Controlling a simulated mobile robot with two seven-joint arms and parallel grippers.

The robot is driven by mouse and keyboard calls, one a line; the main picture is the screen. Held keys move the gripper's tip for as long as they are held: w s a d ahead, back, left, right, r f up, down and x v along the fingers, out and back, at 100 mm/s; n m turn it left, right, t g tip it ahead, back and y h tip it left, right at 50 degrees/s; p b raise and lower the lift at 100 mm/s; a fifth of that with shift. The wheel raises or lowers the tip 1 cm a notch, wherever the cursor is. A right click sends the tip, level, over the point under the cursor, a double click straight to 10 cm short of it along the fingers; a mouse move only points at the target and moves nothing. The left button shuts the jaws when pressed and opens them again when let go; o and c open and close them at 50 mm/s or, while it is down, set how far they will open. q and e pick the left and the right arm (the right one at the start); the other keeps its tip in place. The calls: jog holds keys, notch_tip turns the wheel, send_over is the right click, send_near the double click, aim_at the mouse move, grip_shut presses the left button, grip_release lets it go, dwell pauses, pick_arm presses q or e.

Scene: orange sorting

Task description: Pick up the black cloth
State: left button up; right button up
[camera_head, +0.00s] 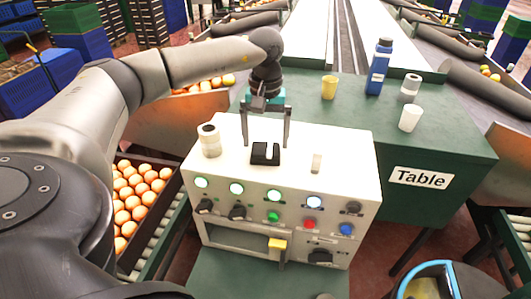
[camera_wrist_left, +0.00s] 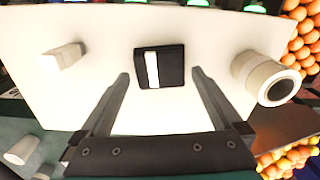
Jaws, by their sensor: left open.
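The black cloth (camera_head: 265,158) shows as a small dark square with a white strip on it. It lies on the white top of the control box (camera_head: 340,150). It also shows in the left wrist view (camera_wrist_left: 174,70), between and just beyond the fingertips. My left gripper (camera_head: 266,144) points down over the box top with its two fingers apart, one on each side of the cloth. The fingers (camera_wrist_left: 159,80) hold nothing. I cannot tell exactly how high the tips are above the box. My right gripper does not show.
On the box top, a white roll (camera_head: 209,140) stands left of the cloth and a small pale block (camera_head: 317,163) lies right. Buttons and knobs line the box front. Behind, the green table (camera_head: 440,150) holds a yellow cup (camera_head: 329,87), blue bottle (camera_head: 378,68) and white cup (camera_head: 410,118).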

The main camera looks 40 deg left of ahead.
aim_at(265, 148)
pick_arm(q)
notch_tip(265, 148, down, 4)
jog(key=shift+a+r, duration=0.1)
jog(key=shift+r, duration=0.05)
jog(key=shift+w, duration=0.1)
jog(key=c, duration=1)
jog(key=shift+r, duration=0.1)
notch_tip(265, 148, up, 20)
jog(key=p, duration=0.1)
jog(key=shift+p, duration=0.3)
